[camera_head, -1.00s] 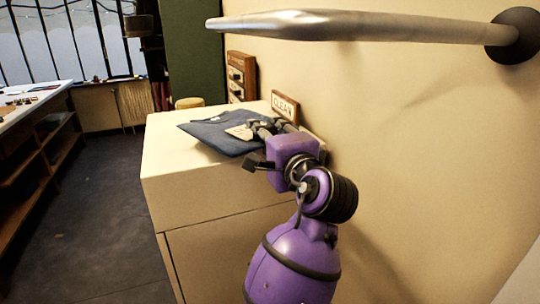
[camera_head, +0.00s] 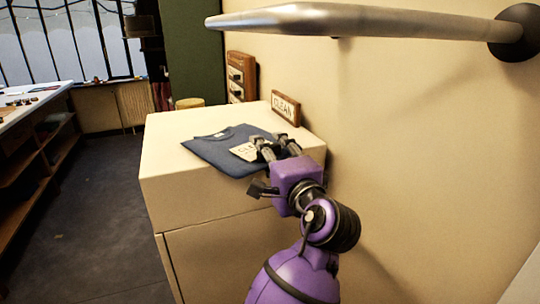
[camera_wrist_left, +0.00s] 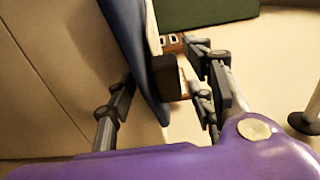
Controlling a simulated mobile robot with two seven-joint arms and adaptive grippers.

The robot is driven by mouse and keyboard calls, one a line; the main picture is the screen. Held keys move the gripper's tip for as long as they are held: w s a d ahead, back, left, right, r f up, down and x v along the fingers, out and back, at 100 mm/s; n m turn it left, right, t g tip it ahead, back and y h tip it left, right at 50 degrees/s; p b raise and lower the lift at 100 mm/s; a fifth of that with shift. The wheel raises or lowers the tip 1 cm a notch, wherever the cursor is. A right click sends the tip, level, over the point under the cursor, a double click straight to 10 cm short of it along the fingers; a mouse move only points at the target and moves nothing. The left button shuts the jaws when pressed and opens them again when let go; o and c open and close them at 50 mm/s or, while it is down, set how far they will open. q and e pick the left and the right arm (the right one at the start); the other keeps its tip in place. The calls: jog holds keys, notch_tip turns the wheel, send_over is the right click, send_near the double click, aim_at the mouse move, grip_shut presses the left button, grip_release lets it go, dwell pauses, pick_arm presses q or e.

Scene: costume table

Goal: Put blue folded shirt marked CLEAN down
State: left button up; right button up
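My left gripper (camera_head: 274,147) is at the shirt's right side, near the tag. A framed CLEAN sign (camera_head: 285,107) stands behind the shirt against the wall. My right gripper is not in view.
A metal rail (camera_head: 350,24) juts from the wall above. A long work table (camera_head: 30,98) with shelves is at the left, with open floor (camera_head: 95,200) between. The cabinet top left of the shirt is clear.

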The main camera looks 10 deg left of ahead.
pick_arm(q)
jog(key=shift+r, duration=0.25)
jog(key=b+v, duration=0.1)
jog(key=v, duration=1.1)
jog(key=shift+f, duration=0.1)
